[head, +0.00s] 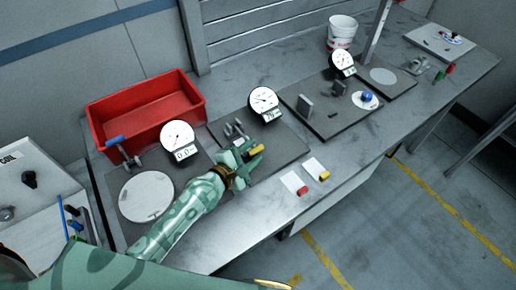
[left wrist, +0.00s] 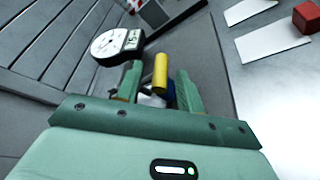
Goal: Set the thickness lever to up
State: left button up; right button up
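A yellow cylindrical handle (head: 257,149) shows at the middle gauge station, and I take it for the lever's grip. In the left wrist view the yellow handle (left wrist: 161,73) stands between the fingers, with a gap on each side. My left gripper (head: 249,156) is open there, and its fingers (left wrist: 160,90) do not visibly touch the handle. A blue and white part (left wrist: 168,92) shows partly behind the handle. The lever's base is hidden by the gripper. The middle dial gauge (head: 263,99) stands just behind. My right gripper is not in view.
Left of my arm are a red bin (head: 147,108), another dial gauge (head: 178,135), a blue-handled lever (head: 115,142) and a round plate (head: 146,196). White cards (head: 294,183) with red and yellow pieces lie in front. Another gauge station and a white bucket (head: 342,32) stand farther right.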

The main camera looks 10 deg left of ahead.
aim_at(258, 148)
pick_arm(q)
jog(key=x, duration=0.3)
jog(key=shift+w+b, duration=0.1)
jog(key=shift+b, duration=0.2)
